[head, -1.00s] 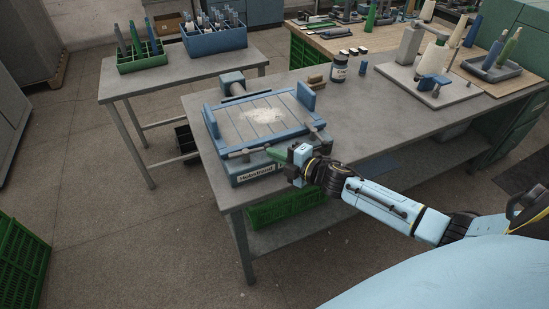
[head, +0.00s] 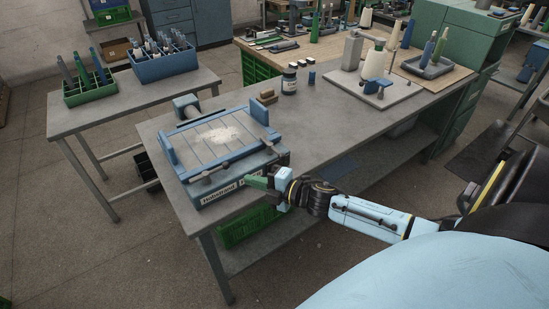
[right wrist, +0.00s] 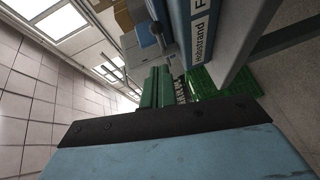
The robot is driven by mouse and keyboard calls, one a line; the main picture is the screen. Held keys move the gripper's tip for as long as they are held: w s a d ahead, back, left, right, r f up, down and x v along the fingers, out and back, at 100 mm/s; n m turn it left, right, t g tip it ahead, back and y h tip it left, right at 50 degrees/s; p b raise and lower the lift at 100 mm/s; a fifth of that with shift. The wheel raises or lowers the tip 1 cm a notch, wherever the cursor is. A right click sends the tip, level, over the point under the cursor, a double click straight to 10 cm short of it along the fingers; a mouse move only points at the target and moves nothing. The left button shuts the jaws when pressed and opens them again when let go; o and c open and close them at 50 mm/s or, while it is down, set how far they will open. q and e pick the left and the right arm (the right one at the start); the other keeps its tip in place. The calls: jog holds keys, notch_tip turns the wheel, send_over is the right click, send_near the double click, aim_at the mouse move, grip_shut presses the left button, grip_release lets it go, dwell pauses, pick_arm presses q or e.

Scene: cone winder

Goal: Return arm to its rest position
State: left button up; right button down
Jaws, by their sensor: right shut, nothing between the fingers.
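My right gripper (head: 252,182) has green fingers. In the head view it is at the front right corner of the blue machine (head: 196,170), overlapping its labelled front face. Whether it touches the machine is unclear. In the right wrist view the green fingers (right wrist: 158,88) are together with nothing held between them. The machine's labelled side (right wrist: 200,35) runs close beside them there. My right arm reaches in from the right, low over the bench's front edge. My left gripper is not in view.
The machine stands on a grey bench (head: 330,120). A dark jar (head: 289,82) and a light board (head: 372,97) with a white cone (head: 374,66) are farther back. A green crate (head: 247,222) is under the bench. Floor in front is clear.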

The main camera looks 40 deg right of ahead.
jog(key=shift+d+v, duration=0.15)
jog(key=shift+v, duration=1.2)
jog(key=shift+d+v, duration=0.15)
jog(key=shift+v, duration=1.2)
jog(key=shift+w, duration=0.15)
jog(key=s+d+f+m+g+h, duration=0.1)
jog(key=s+f+m+g+h, duration=0.2)
jog(key=s+f+m, duration=0.75)
jog(key=s+d+f+m+g+h, duration=0.2)
jog(key=s+f+g+h, duration=0.15)
jog(key=f, duration=1.45)
jog(key=s+a+f+m+g, duration=0.2)
jog(key=s+a+f, duration=0.2)
jog(key=s, duration=0.4)
jog(key=s+a+f+m+g, duration=0.2)
jog(key=s+a+f+g, duration=0.1)
jog(key=s, duration=0.6)
jog(key=s+a+f+m+g, duration=0.2)
jog(key=s+a+f, duration=0.2)
jog(key=s+f, duration=0.2)
jog(key=shift+s+a, duration=0.4)
jog(key=shift+s, duration=0.8)
jog(key=shift+g, duration=0.25)
